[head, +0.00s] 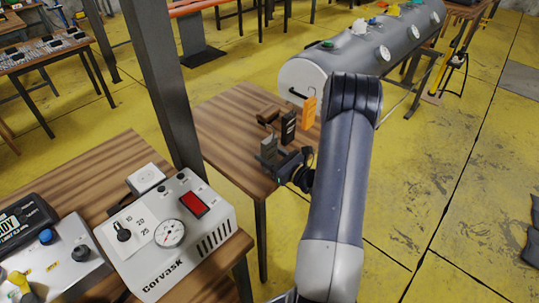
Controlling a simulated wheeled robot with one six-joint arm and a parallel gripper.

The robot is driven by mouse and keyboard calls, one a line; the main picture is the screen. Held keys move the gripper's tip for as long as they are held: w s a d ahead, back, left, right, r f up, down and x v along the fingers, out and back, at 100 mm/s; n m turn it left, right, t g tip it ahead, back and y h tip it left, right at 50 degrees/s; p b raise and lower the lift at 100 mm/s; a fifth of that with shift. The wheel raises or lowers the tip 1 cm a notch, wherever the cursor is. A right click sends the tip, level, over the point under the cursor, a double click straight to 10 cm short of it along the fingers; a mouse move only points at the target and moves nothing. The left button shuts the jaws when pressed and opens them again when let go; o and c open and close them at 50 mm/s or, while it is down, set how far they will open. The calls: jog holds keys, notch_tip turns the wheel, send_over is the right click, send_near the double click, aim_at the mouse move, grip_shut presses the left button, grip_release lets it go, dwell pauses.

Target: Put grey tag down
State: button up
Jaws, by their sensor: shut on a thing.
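The grey tag (268,147) is a small upright grey piece at the near side of the small wooden table (228,115). My gripper (272,163) is black and is shut on the grey tag, around its lower part. My arm comes in from the lower right. A black tag (288,129) stands upright just behind and to the right, and an orange tag (308,113) stands beyond it. Whether the grey tag touches the table cannot be told from this view.
A brown wooden piece (269,115) lies behind the tags. A dark post (163,85) rises left of the table. A Corvask box (171,235) with a gauge stands on the front left table. A large grey tank (365,50) lies behind. Yellow floor (465,190) is open at right.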

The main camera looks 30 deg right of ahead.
jog(key=shift+f, duration=0.15)
jog(key=shift+f, duration=0.15)
jog(key=o, duration=1.2)
jog(key=shift+c, duration=0.2)
jog(key=shift+r, duration=0.2)
jog(key=shift+s+r, duration=0.1)
jog(key=b+v, duration=0.1)
jog(key=v, duration=1.1)
jog(key=shift+b, duration=0.35)
